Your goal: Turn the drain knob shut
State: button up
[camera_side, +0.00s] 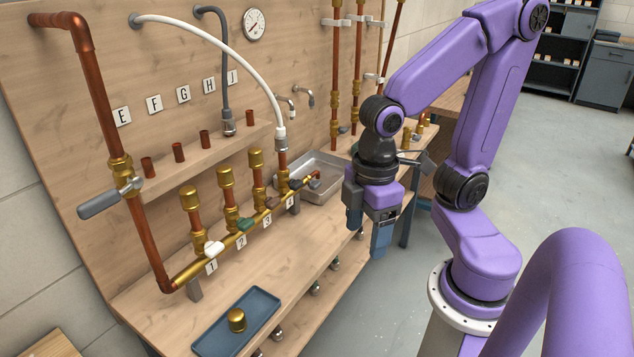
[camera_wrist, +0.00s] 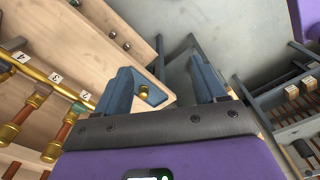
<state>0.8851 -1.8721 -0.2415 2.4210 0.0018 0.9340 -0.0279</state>
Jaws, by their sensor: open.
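My gripper (camera_side: 367,232) points down, open and empty, right of the manifold near the bench's front edge, apart from every knob. The wrist view shows its two spread fingers (camera_wrist: 160,66) and part of the manifold (camera_wrist: 52,75).
A metal basin (camera_side: 334,169) stands at the manifold's right end. A blue tray (camera_side: 262,308) with a brass cap (camera_side: 236,319) lies at the bench front. A white hose (camera_side: 215,42) arches above the manifold. Upright copper pipes (camera_side: 335,85) stand behind. The front strip of bench is mostly clear.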

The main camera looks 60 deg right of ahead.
jog(key=w+d+r+m, duration=0.1)
jog(key=w+r+m, duration=0.15)
jog(key=w, duration=1.05)
jog(key=m, duration=0.9)
send_over(316, 183)
notch_tip(316, 183, down, 2)
jog(key=f, duration=0.1)
notch_tip(316, 183, down, 16)
jog(key=shift+f, duration=0.25)
jog(key=c, duration=1.1)
